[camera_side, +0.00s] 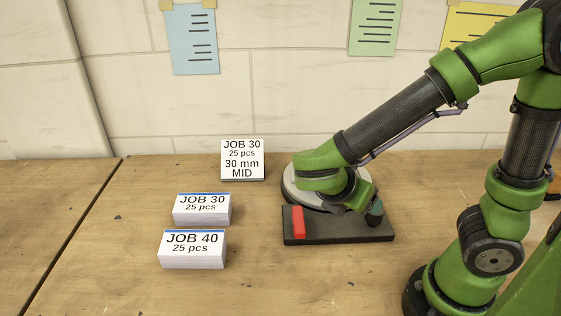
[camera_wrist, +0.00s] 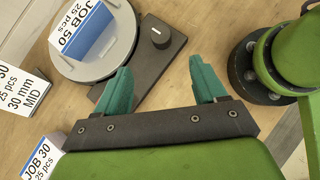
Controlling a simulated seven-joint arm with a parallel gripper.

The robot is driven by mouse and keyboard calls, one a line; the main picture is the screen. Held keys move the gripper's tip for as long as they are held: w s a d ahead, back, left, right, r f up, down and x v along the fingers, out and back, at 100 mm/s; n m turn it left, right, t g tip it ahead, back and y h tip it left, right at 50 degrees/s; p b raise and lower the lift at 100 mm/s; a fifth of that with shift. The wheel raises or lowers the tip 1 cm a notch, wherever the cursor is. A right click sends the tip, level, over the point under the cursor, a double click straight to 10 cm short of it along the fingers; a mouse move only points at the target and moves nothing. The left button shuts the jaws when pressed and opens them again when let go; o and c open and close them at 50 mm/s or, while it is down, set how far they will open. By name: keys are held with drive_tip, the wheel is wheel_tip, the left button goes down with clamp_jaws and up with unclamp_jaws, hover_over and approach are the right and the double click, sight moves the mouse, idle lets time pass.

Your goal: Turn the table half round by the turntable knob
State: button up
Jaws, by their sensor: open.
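The turntable (camera_wrist: 84,70) is a grey disc on a dark base (camera_wrist: 150,72); in the side view my wrist covers much of the disc (camera_side: 290,190). The knob (camera_wrist: 160,36) is a small dark round cap with a white mark, on the base beside the disc. In the side view I cannot see it. My gripper (camera_wrist: 160,65) is open, its two teal fingers wide apart with nothing between them. In the wrist view the knob shows beyond the fingertips, roughly between their lines. In the side view a teal finger (camera_side: 375,212) is low over the base's right end.
A JOB 50 stack (camera_wrist: 85,32) rests on the disc. A red block (camera_side: 298,222) stands on the base's front left. JOB 30 (camera_side: 202,210) and JOB 40 (camera_side: 193,250) stacks and a JOB 30 MID card (camera_side: 242,160) stand left. The table's front middle is clear.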

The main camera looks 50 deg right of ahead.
drive_tip(key=x, duration=1.6)
drive_tip(key=shift+d+f, duration=0.25)
drive_tip(key=shift+c, duration=0.5)
drive_tip(key=c, duration=0.9)
